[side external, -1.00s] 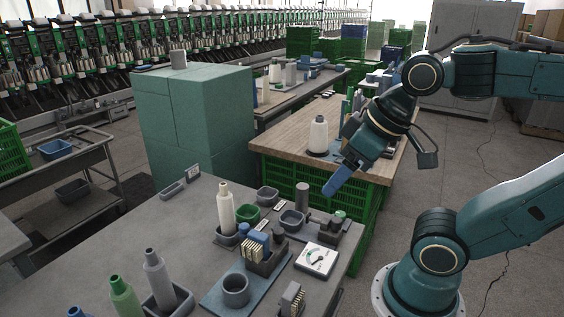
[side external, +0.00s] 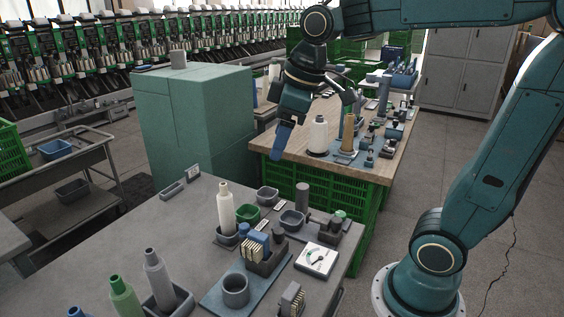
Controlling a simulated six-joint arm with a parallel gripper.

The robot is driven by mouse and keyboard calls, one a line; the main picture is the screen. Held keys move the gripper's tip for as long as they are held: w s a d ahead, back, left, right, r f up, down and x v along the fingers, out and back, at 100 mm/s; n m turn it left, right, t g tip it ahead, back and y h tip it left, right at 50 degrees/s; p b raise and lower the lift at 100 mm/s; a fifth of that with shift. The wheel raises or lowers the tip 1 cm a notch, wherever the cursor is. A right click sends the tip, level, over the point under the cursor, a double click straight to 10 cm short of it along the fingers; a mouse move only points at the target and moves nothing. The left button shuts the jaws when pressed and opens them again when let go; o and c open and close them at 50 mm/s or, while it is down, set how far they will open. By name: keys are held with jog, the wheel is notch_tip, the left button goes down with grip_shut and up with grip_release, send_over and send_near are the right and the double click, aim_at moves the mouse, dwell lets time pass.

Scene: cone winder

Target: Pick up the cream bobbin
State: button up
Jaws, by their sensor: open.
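The cream bobbin (side external: 225,208) stands upright in a small dark holder on the grey table, left of the green cup. My gripper (side external: 276,156) with its blue fingers hangs above and to the right of the bobbin, pointing down. It is apart from the bobbin, open, and no object shows in it. The gap between the fingers is hard to see from this side.
A grey bobbin (side external: 157,276) and a green bobbin (side external: 123,297) stand at the table's front left. A white dial gauge (side external: 315,260), a grey cup (side external: 236,289) and a green cup (side external: 247,212) stand nearby. A white cone (side external: 318,134) stands on the wooden table behind.

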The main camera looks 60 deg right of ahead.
jog(key=w+d+f+n+g, duration=0.1)
jog(key=w+d+n, duration=0.1)
jog(key=w, duration=0.4)
jog(key=w+d+f+n+g, duration=0.1)
jog(key=w+f+n, duration=0.1)
jog(key=w, duration=0.3)
jog(key=n+g+y, duration=0.1)
jog(key=n, duration=0.4)
send_near(223, 184)
jog(key=shift+d+r, duration=0.2)
jog(key=shift+r, duration=0.35)
jog(key=shift+f, duration=0.1)
jog(key=shift+w+a+f, duration=0.1)
jog(key=shift+a+f, duration=0.1)
jog(key=shift+f, duration=1.2)
jog(key=shift+w+a+f, duration=0.1)
jog(key=shift+a+f, duration=0.1)
jog(key=shift+f, duration=1.15)
jog(key=shift+a+f, duration=0.2)
jog(key=shift+f, duration=1.2)
jog(key=shift+m, duration=0.3)
jog(key=shift+w+a+f, duration=0.1)
jog(key=shift+a+f, duration=0.1)
jog(key=shift+f, duration=1.05)
jog(key=shift+w+a+f, duration=0.15)
jog(key=shift+a+f, duration=0.05)
jog(key=shift+f, duration=1.1)
